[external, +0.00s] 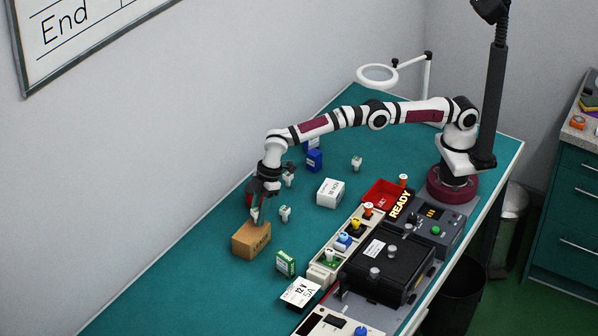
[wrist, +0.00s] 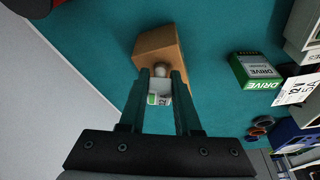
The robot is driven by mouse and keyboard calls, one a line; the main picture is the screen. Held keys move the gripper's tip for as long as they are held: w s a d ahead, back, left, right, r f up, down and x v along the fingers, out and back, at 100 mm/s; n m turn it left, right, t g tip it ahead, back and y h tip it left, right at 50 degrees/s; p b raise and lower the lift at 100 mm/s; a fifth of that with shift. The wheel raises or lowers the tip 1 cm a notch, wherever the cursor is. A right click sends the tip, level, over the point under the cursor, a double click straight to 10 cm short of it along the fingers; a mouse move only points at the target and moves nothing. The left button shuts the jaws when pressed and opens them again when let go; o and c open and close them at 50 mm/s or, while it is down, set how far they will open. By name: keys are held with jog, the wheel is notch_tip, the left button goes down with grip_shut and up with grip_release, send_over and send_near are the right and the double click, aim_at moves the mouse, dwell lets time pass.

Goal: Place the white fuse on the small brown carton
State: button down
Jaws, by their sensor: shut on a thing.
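The small brown carton (external: 248,243) sits on the teal bench at the lower left in the external view. It also shows at the top of the wrist view (wrist: 152,46). My gripper (external: 258,212) points down over the carton's far side. In the wrist view its two dark green fingers (wrist: 161,88) are shut on the white fuse (wrist: 158,86), which has a rounded pale end and a green mark. The fuse (external: 254,213) is mostly hidden by the fingers in the external view. I cannot tell whether it touches the carton's top.
Similar white pieces (external: 285,214) stand behind and right of the carton. A green box (external: 285,263) and a white label box (external: 300,292) lie to its right. A white box (external: 330,193), a blue box (external: 314,160) and a red bin (external: 381,194) are farther back. Bench left of the carton is clear.

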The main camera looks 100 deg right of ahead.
jog(key=shift+f, duration=0.1)
jog(key=c, duration=0.6)
grip_release()
jog(key=s+d+r+m, duration=0.1)
jog(key=s+d+r, duration=0.1)
jog(key=s+r, duration=0.5)
jog(key=s+d+r+m, duration=0.1)
jog(key=s+r, duration=0.2)
jog(key=r, duration=0.7)
jog(key=s+d+r+m+g, duration=0.2)
jog(key=s+r+m, duration=0.15)
jog(key=s, duration=1.25)
jog(key=s+f+m, duration=0.2)
jog(key=s+f, duration=0.1)
jog(key=s, duration=0.9)
jog(key=s+d+f+m+g, duration=0.1)
jog(key=s+f+m, duration=0.1)
jog(key=s, duration=1)
jog(key=shift+s+f+y, duration=0.3)
jog(key=shift+s+f, duration=0.05)
jog(key=shift+f, duration=0.05)
